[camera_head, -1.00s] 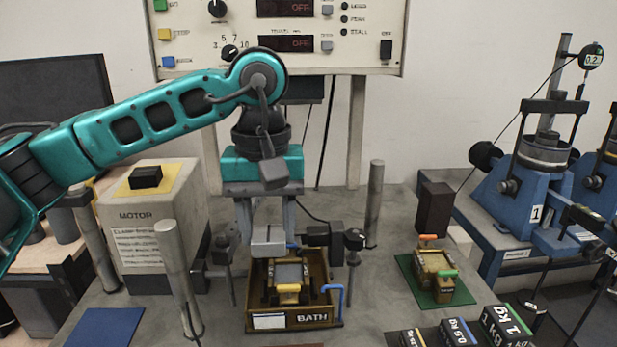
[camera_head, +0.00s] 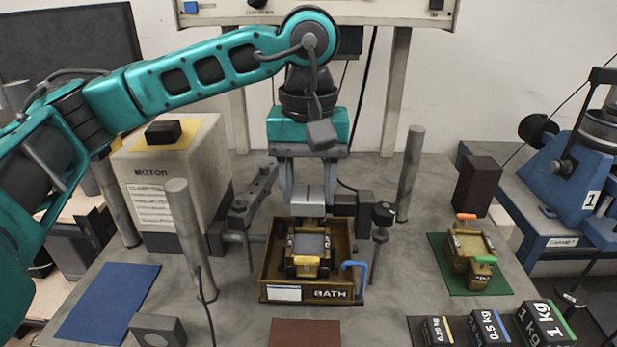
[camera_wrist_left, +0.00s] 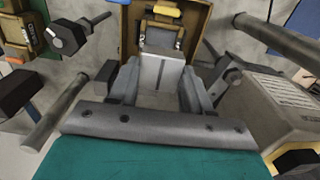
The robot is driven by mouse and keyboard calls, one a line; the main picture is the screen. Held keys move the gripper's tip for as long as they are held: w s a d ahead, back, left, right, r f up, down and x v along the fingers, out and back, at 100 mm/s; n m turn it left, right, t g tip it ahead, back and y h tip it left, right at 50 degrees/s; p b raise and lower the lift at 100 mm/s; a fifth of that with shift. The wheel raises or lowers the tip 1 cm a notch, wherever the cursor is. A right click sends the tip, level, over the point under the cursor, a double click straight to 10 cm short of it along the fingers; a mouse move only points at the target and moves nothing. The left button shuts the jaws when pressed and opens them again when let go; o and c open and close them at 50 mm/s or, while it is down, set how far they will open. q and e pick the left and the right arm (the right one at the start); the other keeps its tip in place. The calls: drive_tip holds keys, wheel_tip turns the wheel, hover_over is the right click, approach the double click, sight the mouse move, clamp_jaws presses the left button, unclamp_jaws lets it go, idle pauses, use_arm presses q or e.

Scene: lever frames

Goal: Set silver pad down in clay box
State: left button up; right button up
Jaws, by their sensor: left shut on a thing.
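My left gripper (camera_head: 309,190) is shut on the silver pad (camera_head: 309,203), a pale grey block. It holds the pad in the air, near the back edge of the bath in the head view. The pad also shows between the fingers in the left wrist view (camera_wrist_left: 161,70). A small brass-coloured box with a dark grey filling and a yellow tab, seemingly the clay box (camera_head: 308,263), sits inside the brown bath (camera_head: 270,278). The pad looks apart from this box. My right gripper is not in view.
Metal posts (camera_head: 410,175) and dark clamps (camera_head: 381,228) flank the bath; a blue hook (camera_head: 357,269) is at its front right. A second brass box (camera_head: 469,247) with orange and green tabs stands on a green mat. Weights (camera_head: 545,325) are at front right.

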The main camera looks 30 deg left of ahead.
use_arm(q)
drive_tip(key=shift+f+b, duration=1.7)
drive_tip(key=shift+f, duration=1.1)
drive_tip(key=shift+f+b, duration=0.8)
drive_tip(key=shift+f, duration=0.05)
drive_tip(key=o, duration=1.4)
wheel_tip(320, 180, up, 13)
drive_tip(key=shift+f+p, duration=0.1)
drive_tip(key=shift+p, duration=0.7)
